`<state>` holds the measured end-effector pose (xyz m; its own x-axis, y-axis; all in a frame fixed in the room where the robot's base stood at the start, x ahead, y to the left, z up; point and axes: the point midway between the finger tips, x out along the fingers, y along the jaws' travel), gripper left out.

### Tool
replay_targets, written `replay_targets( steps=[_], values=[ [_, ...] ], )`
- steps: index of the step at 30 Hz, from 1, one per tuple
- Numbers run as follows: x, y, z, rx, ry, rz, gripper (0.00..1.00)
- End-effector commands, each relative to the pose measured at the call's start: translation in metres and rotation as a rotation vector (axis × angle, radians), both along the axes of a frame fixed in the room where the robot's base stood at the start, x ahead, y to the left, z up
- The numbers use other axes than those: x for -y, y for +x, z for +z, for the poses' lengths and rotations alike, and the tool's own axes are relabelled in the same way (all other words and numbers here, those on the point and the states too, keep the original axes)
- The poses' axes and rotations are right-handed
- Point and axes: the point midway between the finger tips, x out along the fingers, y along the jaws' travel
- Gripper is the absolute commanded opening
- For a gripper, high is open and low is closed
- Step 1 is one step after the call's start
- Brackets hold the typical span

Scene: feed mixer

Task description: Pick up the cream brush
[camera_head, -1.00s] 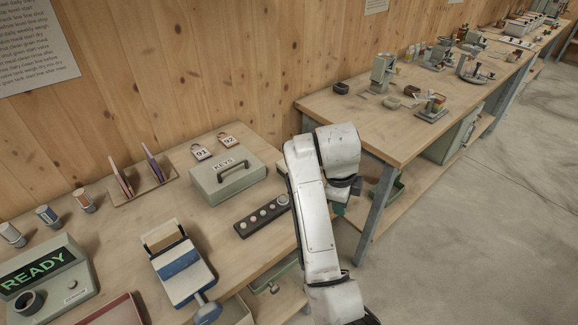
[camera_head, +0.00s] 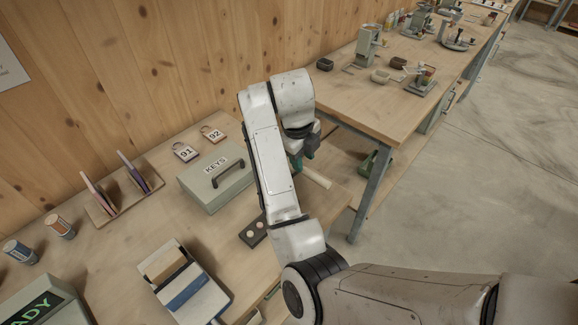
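A cream bar-shaped thing (camera_head: 316,177) lies at the right end of the near table, just right of my arm. It may be the cream brush, but its left part is hidden behind my arm and I see no bristles. My gripper (camera_head: 302,155) is just above and behind it in the picture, with dark and teal parts showing below the white wrist. The fingertips are mostly hidden, so I cannot tell whether they are open or whether they touch the bar.
A grey-green KEYS box (camera_head: 218,182) and a dark button strip (camera_head: 252,232) sit left of my arm. Padlocks 91 (camera_head: 185,152) and 92 (camera_head: 212,134) lie behind the box. A second workbench (camera_head: 385,108) with several tools stands at the back right.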

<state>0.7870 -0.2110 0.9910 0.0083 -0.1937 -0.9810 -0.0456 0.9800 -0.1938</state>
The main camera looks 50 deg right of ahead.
Motion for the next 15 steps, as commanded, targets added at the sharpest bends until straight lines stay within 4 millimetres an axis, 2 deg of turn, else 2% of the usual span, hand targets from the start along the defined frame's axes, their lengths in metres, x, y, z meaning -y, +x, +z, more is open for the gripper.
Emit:
replay_targets(
  steps=[1, 3, 10, 15],
  values=[
    [0.003, -0.001, -0.012, -0.001, -0.003, -0.002, 0.38],
    [0.004, 0.0, -0.019, 0.0, -0.002, -0.001, 0.38],
    [0.007, 0.001, -0.031, 0.0, -0.001, 0.0, 0.38],
    [0.013, 0.002, -0.051, -0.002, -0.001, 0.0, 0.38]
  ],
)
